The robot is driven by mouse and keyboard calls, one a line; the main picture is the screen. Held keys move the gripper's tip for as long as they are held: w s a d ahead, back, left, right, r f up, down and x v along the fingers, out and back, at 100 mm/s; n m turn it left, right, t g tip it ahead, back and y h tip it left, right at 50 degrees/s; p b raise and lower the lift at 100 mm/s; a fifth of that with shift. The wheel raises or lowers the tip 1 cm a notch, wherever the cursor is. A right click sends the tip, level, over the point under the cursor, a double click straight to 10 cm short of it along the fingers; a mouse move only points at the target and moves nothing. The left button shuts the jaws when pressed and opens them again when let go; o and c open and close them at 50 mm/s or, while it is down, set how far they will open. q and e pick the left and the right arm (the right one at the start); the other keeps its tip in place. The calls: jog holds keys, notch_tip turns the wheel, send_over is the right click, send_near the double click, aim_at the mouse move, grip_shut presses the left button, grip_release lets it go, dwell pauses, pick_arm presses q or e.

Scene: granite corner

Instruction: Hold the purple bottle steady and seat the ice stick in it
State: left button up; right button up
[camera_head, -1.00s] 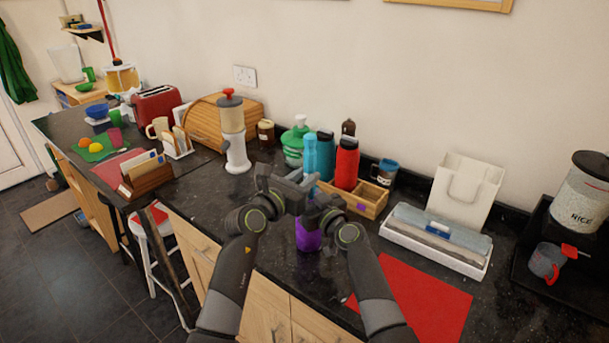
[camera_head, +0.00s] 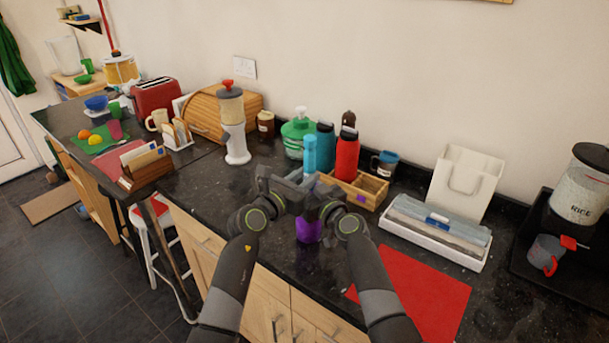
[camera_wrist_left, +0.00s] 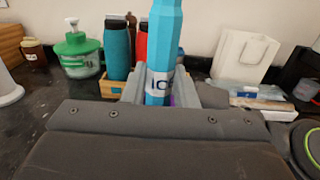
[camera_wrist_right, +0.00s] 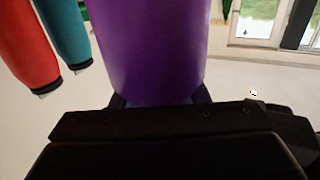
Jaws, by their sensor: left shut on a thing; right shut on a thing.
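The ice stick (camera_head: 310,152) is light blue and upright; dark letters show on it in the left wrist view (camera_wrist_left: 163,50). My left gripper (camera_head: 300,181) is shut on it; its fingers (camera_wrist_left: 160,92) flank the stick's lower part. The purple bottle (camera_head: 308,230) stands below, near the counter's front. My right gripper (camera_head: 322,206) is shut on it; the bottle fills the middle of the right wrist view (camera_wrist_right: 150,50). The stick is above the bottle, roughly in line. The grippers hide the bottle's mouth and the stick's lower end, so I cannot tell whether the stick has entered.
A red bottle (camera_head: 347,155) and a teal bottle (camera_head: 325,145) stand behind, by a wooden divided tray (camera_head: 366,198). A white box (camera_head: 435,240) and a red mat (camera_head: 420,290) lie to the right. A white-and-cream grinder (camera_head: 236,145) stands left. The dark counter between is clear.

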pick_arm(q)
jog(key=shift+f, duration=0.2)
jog(key=o, duration=1.1)
jog(key=shift+f, duration=0.1)
jog(key=shift+s+f, duration=0.1)
jog(key=shift+s, duration=0.1)
jog(key=v, duration=1.1)
jog(key=shift+s+a+r, duration=0.2)
jog(key=shift+a+r, duration=0.1)
jog(key=shift+a, duration=0.1)
